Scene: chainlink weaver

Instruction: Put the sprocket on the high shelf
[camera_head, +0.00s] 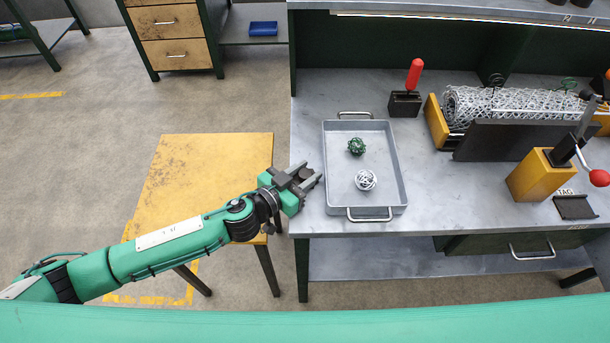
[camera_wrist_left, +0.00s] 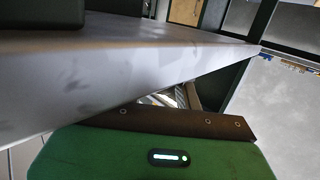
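I see nothing in either view that I can clearly tell is a sprocket. A raised grey shelf (camera_head: 400,5) runs above the back of the workbench, with a light strip under its front edge; only its front part shows. My left gripper (camera_head: 312,173) is at the workbench's left edge, just left of the grey tray (camera_head: 391,211). Its two dark fingers look apart, with nothing seen between them. In the left wrist view, the grey bench edge (camera_wrist_left: 100,75) crosses close in front of the gripper's green body. My right gripper is not in view.
The tray holds a green wire ball (camera_head: 356,146) and a white wire ball (camera_head: 366,180). Behind it stands a red-handled tool (camera_head: 414,75). A mesh roll machine (camera_head: 500,103) and yellow lever block (camera_head: 540,177) fill the right. A yellow table (camera_head: 200,165) lies under my left arm.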

